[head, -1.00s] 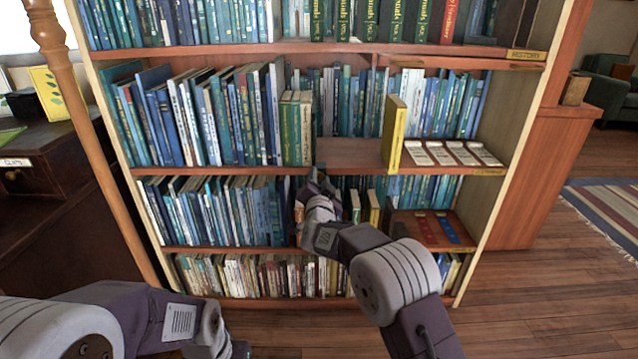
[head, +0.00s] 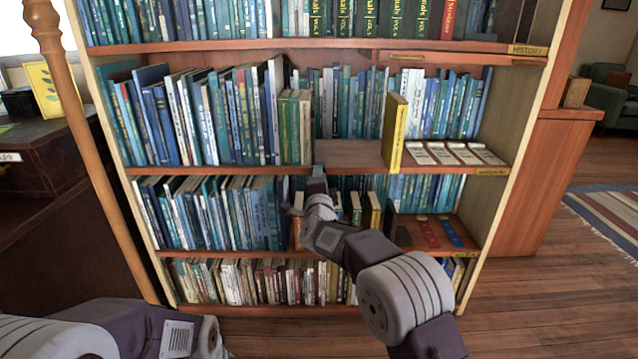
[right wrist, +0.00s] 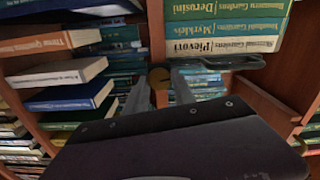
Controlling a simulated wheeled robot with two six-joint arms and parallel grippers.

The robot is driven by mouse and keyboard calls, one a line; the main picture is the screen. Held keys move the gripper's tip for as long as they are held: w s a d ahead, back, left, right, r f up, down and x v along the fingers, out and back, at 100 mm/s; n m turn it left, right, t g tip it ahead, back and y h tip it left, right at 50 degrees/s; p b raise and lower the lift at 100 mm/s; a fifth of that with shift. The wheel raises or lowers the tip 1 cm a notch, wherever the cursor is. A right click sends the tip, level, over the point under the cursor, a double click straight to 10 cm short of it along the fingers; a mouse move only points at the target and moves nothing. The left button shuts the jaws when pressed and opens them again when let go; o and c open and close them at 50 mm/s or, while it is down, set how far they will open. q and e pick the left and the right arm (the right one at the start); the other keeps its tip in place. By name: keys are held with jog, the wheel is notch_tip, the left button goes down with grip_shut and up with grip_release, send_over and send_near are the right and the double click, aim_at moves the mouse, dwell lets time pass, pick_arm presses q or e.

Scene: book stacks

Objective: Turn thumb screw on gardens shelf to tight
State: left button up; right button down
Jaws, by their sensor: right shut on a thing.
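The gardens shelf (head: 345,155) is the board in the middle of the bookcase, with a small label (head: 492,171) at its right end. My right gripper (head: 316,180) is at this shelf's front edge, just below the gap between the green books and the yellow book. In the head view the gripper hides the screw. My left arm is at the bottom left; its fingertips are not in view.
Books with Gardens titles (right wrist: 225,28) show close by in the right wrist view. The wooden floor (head: 560,290) at right is clear.

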dwell(0.3)
jog(key=c, duration=1.1)
grip_release()
jog(key=s+p, duration=0.2)
jog(key=s, duration=0.7)
